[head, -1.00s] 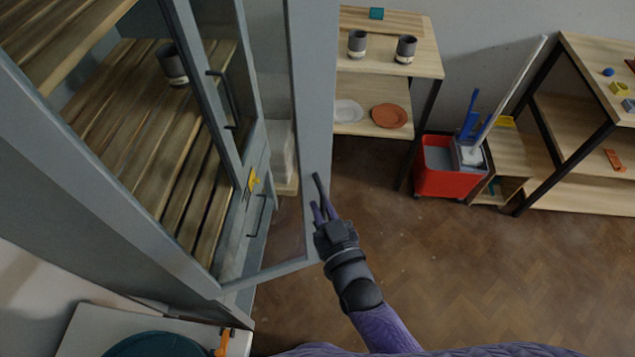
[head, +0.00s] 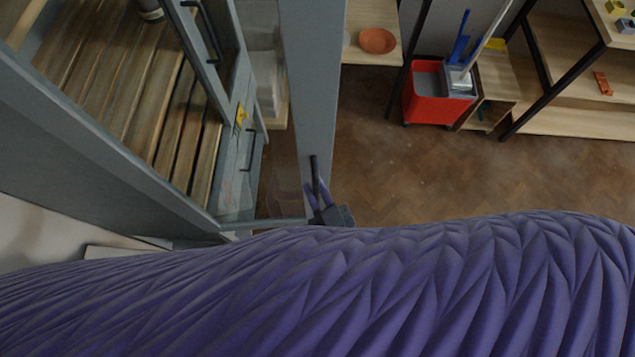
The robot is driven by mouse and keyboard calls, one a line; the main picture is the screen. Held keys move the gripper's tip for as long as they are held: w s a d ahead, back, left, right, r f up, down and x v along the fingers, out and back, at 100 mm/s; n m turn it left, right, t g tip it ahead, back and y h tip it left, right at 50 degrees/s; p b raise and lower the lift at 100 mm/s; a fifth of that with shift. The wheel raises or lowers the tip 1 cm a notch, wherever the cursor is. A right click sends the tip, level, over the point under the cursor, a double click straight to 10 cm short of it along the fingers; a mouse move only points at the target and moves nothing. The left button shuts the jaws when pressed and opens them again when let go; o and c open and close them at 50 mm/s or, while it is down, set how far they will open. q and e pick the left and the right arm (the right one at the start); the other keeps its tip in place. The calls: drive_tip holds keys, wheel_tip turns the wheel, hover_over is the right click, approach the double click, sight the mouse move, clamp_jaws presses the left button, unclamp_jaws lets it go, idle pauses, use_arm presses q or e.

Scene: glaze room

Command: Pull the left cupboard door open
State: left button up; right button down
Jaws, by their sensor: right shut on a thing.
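The left cupboard door (head: 309,88) is a grey framed panel with glass, standing open and swung out from the near post of the grey cupboard (head: 95,140). Its dark bar handle (head: 314,166) is on the outer edge of the frame. My right gripper (head: 318,190) is shut on this handle, one purple finger on each side. The cupboard's slatted wooden shelf (head: 130,85) shows through the opening. The other, glazed door (head: 207,60) has a dark handle and appears shut. My purple sleeve hides the bottom of the view. My left gripper is not in view.
A red bucket (head: 425,100) with a mop stands on the brown floor to the right. Wooden shelving (head: 560,75) stands at the far right, and a shelf with an orange plate (head: 377,41) is behind the door. The floor (head: 430,170) right of the door is clear.

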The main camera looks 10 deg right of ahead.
drive_tip(key=c, duration=0.7)
unclamp_jaws()
drive_tip(key=shift+a, duration=0.1)
drive_tip(key=b+v, duration=0.1)
drive_tip(key=v, duration=0.9)
